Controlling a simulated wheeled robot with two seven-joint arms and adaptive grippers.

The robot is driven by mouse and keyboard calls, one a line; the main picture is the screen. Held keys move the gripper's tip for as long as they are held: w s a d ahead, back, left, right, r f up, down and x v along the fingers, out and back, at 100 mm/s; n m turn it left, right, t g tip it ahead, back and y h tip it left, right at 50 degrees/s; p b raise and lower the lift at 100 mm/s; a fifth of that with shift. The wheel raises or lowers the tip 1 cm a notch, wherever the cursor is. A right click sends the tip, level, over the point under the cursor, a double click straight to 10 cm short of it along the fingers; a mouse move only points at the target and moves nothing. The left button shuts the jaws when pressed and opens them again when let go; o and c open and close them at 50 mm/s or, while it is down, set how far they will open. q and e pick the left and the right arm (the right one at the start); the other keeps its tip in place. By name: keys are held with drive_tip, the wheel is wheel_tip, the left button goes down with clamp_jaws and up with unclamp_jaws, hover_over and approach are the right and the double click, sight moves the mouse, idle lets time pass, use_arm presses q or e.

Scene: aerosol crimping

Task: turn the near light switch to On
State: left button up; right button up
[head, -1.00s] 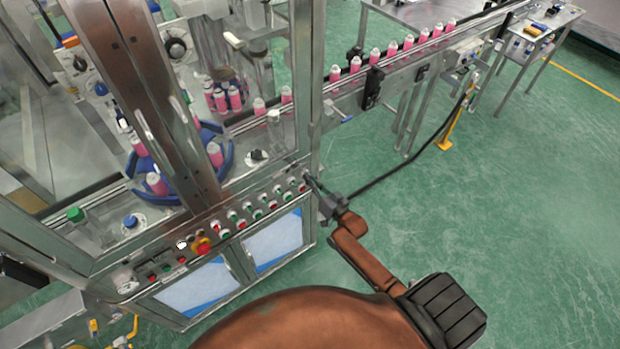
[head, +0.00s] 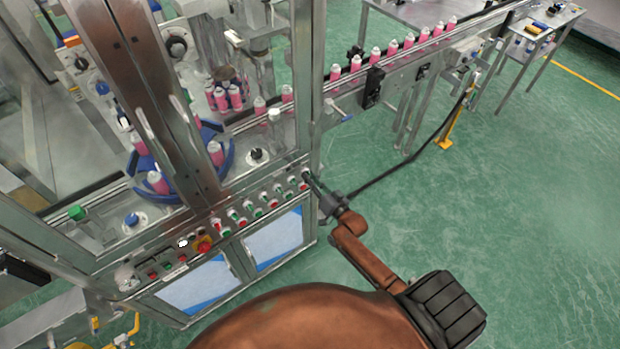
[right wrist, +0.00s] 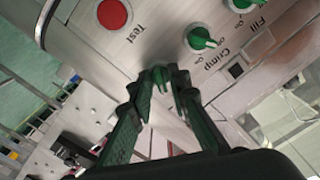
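A green switch knob (right wrist: 160,77) shows in the right wrist view between the fingertips of my right gripper (right wrist: 158,87). The fingers are drawn in on both sides of the knob and seem to touch it; its own label is hidden. In the head view my right gripper (head: 311,182) is at the right end of the machine's front control panel (head: 135,284) and covers the knob there. My left gripper is not in view.
In the right wrist view, a red Test button (right wrist: 114,13) and a green Crimp knob (right wrist: 201,38) sit close by. A conveyor (head: 345,100) with pink cans runs to the back right. Green floor (head: 500,210) is open on the right.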

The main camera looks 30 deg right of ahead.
drive_tip(key=shift+o, duration=0.7)
drive_tip(key=s+d, duration=0.1)
drive_tip(key=s, duration=1.1)
drive_tip(key=s+f+n+g+h, duration=0.1)
drive_tip(key=s+f+g, duration=0.35)
drive_tip(key=f, duration=0.75)
drive_tip(key=s+f+n+g, duration=0.1)
drive_tip(key=s+f, duration=0.6)
drive_tip(key=f, duration=0.4)
drive_tip(key=s+f+n+g+h, duration=0.1)
drive_tip(key=s+f+g, duration=0.3)
drive_tip(key=f, duration=0.8)
drive_tip(key=s+a+f+n+g, duration=0.1)
drive_tip(key=s+f, duration=0.4)
drive_tip(key=s, duration=0.5)
drive_tip(key=s+a+f+n+g, duration=0.1)
drive_tip(key=s+f+g, duration=0.3)
drive_tip(key=s, duration=0.6)
drive_tip(key=s+a+f+n+g, duration=0.1)
drive_tip(key=s+a+f+g, duration=0.1)
drive_tip(key=s+f, duration=0.4)
drive_tip(key=s+a, duration=0.1)
drive_tip(key=s, duration=0.4)
drive_tip(key=shift+a+f+n, duration=0.2)
drive_tip(key=shift+f+n, duration=0.2)
